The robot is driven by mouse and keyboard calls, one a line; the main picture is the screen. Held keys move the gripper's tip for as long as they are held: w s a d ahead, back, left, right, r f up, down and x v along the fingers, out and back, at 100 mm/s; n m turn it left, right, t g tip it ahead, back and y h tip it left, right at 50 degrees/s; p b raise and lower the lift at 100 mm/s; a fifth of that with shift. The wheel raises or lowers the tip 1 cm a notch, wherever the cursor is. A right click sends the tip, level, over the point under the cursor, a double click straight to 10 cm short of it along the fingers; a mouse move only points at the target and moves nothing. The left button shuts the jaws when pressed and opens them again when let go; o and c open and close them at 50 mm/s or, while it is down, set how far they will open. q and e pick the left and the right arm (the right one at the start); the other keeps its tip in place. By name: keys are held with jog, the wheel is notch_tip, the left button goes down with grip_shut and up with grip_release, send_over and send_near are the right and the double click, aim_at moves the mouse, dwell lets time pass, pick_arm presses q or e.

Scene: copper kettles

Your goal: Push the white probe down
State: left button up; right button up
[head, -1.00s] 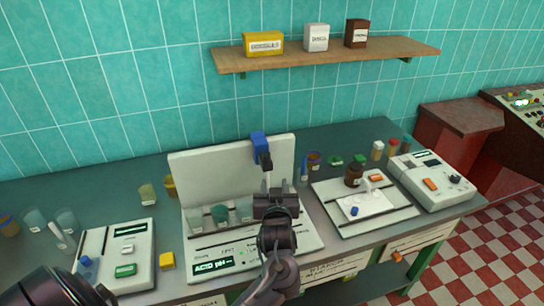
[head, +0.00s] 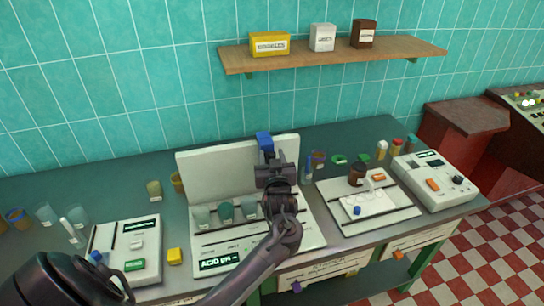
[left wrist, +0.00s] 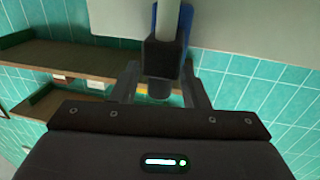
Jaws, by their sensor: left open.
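The white probe (left wrist: 168,18) shows in the left wrist view as a pale rod at the top, running into a black collar (left wrist: 164,58) with a blue part behind it. In the head view a blue block (head: 265,142) stands at the top of the white back panel; the probe below it is hidden by my left gripper. My left gripper (head: 273,172) is just below the block. In the left wrist view its two fingers (left wrist: 162,68) are apart, one on each side of the collar. I cannot tell whether they touch it. My right gripper is not in view.
Several small beakers (head: 226,211) stand at the panel's foot on the white station with a lit display. A tray with a brown bottle (head: 357,174) and a white instrument (head: 435,182) are to the right. A wooden shelf (head: 335,54) hangs above.

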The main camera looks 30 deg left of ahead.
pick_arm(q)
jog(key=shift+c, duration=0.3)
grip_shut()
notch_tip(320, 180, down, 8)
jog(key=b, duration=0.6)
jog(key=shift+r, duration=0.15)
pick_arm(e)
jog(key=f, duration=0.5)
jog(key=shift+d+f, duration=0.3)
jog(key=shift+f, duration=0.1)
pick_arm(q)
jog(key=shift+s, duration=0.1)
